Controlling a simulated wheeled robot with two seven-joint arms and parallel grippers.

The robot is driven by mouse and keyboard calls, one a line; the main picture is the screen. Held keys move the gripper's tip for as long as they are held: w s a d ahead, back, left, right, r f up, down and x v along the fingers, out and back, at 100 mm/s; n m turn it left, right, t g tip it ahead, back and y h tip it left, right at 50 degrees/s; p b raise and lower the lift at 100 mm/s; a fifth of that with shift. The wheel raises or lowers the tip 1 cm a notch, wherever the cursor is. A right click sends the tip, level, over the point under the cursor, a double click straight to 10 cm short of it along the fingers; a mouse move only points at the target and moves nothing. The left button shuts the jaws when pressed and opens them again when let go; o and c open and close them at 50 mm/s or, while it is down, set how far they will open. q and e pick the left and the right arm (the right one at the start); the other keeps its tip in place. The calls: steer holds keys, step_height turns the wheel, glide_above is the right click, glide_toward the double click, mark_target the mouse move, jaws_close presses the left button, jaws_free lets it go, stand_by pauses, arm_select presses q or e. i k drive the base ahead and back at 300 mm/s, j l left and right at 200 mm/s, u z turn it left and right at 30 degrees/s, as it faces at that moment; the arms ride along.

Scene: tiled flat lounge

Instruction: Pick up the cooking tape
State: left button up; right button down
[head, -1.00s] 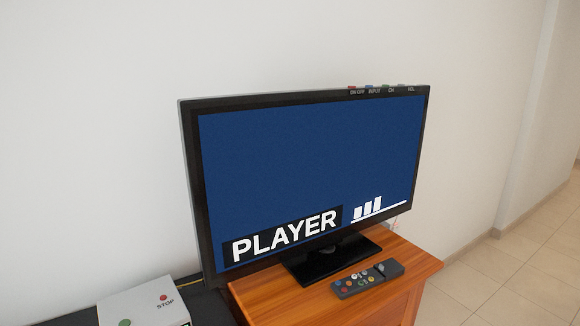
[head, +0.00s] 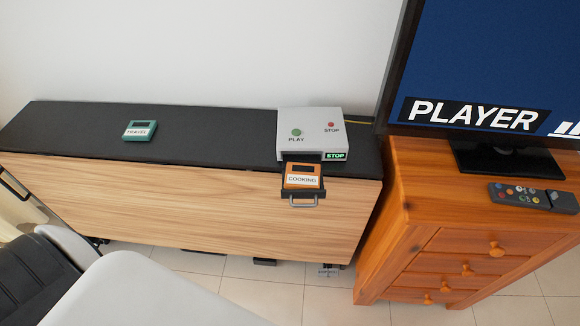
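The orange cooking tape (head: 302,181), labelled COOKING, lies in the open black tray (head: 288,158) of the tape player (head: 311,124). The tray has a metal handle at its front and sticks out past the front edge of the black cabinet top. The grey player has a green PLAY button, a red STOP button and a lit display reading STOP. Neither of my grippers shows in the head view.
A teal tape (head: 140,130) lies on the left part of the black cabinet top (head: 215,128). A wooden drawer chest (head: 450,240) at right bears the television (head: 475,70) and a remote (head: 532,196). A black chair (head: 38,275) stands at lower left.

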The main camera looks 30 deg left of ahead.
mark_target(298, 176)
steer(key=u, duration=0.7)
